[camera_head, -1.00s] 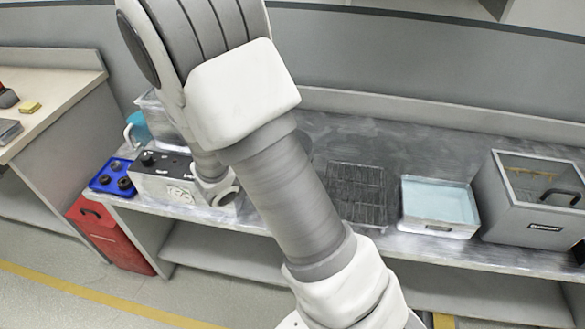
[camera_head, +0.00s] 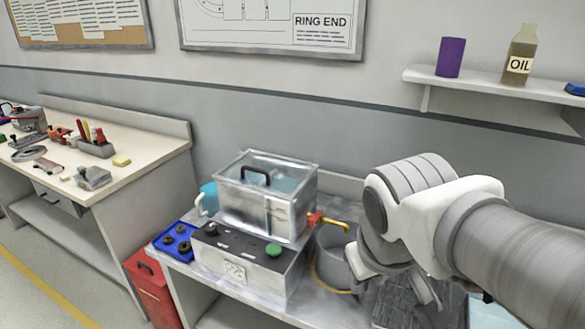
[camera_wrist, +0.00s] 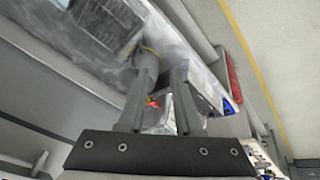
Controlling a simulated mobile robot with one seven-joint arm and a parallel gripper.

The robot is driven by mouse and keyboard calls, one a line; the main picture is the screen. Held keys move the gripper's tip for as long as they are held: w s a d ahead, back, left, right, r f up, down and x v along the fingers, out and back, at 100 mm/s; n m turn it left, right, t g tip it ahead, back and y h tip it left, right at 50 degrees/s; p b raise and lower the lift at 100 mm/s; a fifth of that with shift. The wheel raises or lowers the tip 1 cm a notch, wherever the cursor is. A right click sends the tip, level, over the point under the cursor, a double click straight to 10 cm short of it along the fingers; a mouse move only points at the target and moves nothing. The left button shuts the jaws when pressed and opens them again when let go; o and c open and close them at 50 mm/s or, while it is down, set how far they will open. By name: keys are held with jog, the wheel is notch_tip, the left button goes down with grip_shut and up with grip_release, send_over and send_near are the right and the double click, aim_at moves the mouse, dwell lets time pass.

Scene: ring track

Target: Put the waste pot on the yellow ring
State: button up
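The grey waste pot (camera_head: 335,250) stands on the bench below the yellow spout, partly hidden by my arm. A yellow ring line (camera_head: 318,277) curves at its lower left edge; I cannot tell whether the pot is fully inside it. My gripper (camera_head: 432,300) is to the right of the pot, pointing down, partly cut off by the frame. In the wrist view my gripper (camera_wrist: 165,68) has its two fingers apart with nothing held between them. The pot (camera_wrist: 140,60) shows there behind the left finger, with the yellow line (camera_wrist: 149,50) beside it.
A lidded clear tank (camera_head: 265,200) with a red-handled tap stands on a black-topped box (camera_head: 245,262) left of the pot. A blue tray (camera_head: 176,241) is farther left. A dark grid mat (camera_head: 395,300) lies under my arm. A wall shelf (camera_head: 480,84) holds a purple cup and oil bottle.

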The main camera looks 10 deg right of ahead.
jog(key=shift+s+a+r+m+t+y, duration=0.35)
jog(key=shift+s+a+r+m, duration=0.1)
jog(key=shift+a, duration=0.15)
jog(key=shift+s+a+r+m+t+y, duration=0.3)
jog(key=shift+a+r+m+y, duration=0.1)
jog(key=shift+a, duration=0.2)
notch_tip(320, 180, up, 4)
jog(key=p, duration=0.4)
jog(key=shift+r, duration=0.1)
